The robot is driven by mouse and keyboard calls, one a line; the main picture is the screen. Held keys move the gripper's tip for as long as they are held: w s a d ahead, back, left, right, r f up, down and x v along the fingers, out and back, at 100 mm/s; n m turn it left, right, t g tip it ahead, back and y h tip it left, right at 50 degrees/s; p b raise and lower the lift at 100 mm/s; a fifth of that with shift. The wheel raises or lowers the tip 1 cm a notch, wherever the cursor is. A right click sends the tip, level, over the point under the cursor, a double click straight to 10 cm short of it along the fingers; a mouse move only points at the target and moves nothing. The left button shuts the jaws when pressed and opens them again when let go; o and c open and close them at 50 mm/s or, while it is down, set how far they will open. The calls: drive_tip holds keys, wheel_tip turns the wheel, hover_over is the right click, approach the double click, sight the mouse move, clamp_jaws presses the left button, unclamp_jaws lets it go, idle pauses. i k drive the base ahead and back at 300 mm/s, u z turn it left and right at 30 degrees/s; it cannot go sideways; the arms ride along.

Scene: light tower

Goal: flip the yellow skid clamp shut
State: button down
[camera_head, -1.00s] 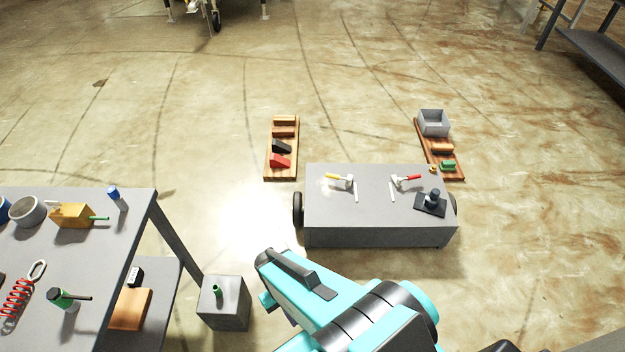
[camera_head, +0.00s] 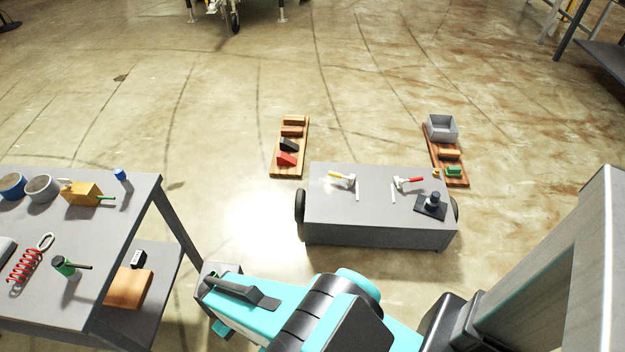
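The yellow skid clamp (camera_head: 340,176) is on the left part of the top of the grey skid (camera_head: 325,212). Its yellow handle points left, away from its pale metal body. At this size I cannot tell whether the clamp is open. My teal and black arm is at the bottom middle, nearer than the skid and apart from the clamp. My gripper does not show.
A red-handled clamp (camera_head: 409,181) and a black fixture (camera_head: 431,204) share the skid top. Wooden boards with blocks (camera_head: 289,148) and a grey bin (camera_head: 441,127) lie behind. A cluttered table (camera_head: 135,225) stands left. Floor between table and skid is clear.

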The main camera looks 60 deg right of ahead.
sight(350, 178)
drive_tip(key=z, duration=1)
drive_tip(key=k, duration=0.15)
drive_tip(key=u, duration=2.45)
drive_tip(key=k, duration=0.8)
drive_tip(key=z, duration=0.6)
drive_tip(key=k, duration=0.6)
drive_tip(key=z, duration=0.65)
drive_tip(key=i, duration=1.65)
drive_tip(key=u, duration=0.1)
